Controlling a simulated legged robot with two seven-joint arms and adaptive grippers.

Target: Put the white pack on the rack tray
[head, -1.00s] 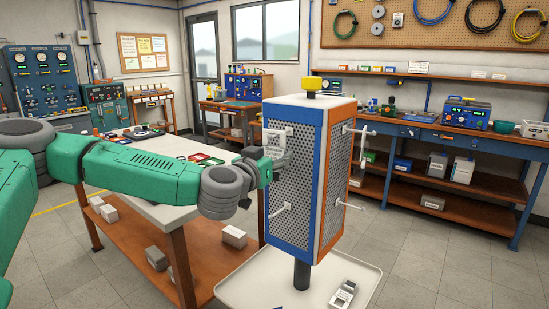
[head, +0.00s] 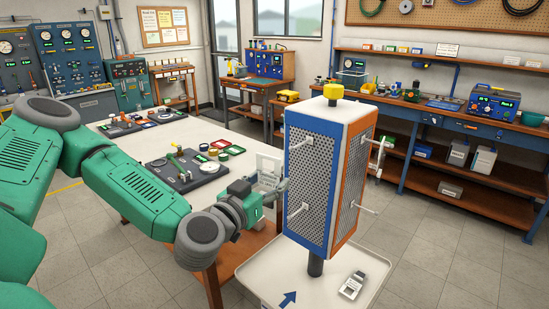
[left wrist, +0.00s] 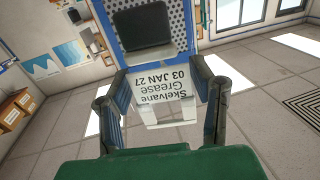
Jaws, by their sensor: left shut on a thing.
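My left gripper (head: 270,195) is shut on the white pack (head: 268,170), held upright just left of the rack (head: 310,185). In the left wrist view my left gripper (left wrist: 163,88) has one finger on each side of the pack (left wrist: 160,88), whose printed label appears upside down. The rack has perforated panels in blue and orange frames on a dark post. The white rack tray (head: 262,277) spreads around the post's foot, below the pack. My right gripper is not in view.
A white and grey pack (head: 353,285) lies on the tray's right part. Thin white hooks (head: 298,212) stick out from the panels. A white item (head: 378,155) hangs at the rack's right side. A worktable (head: 150,135) with devices stands behind my left arm. The tray's front left is clear.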

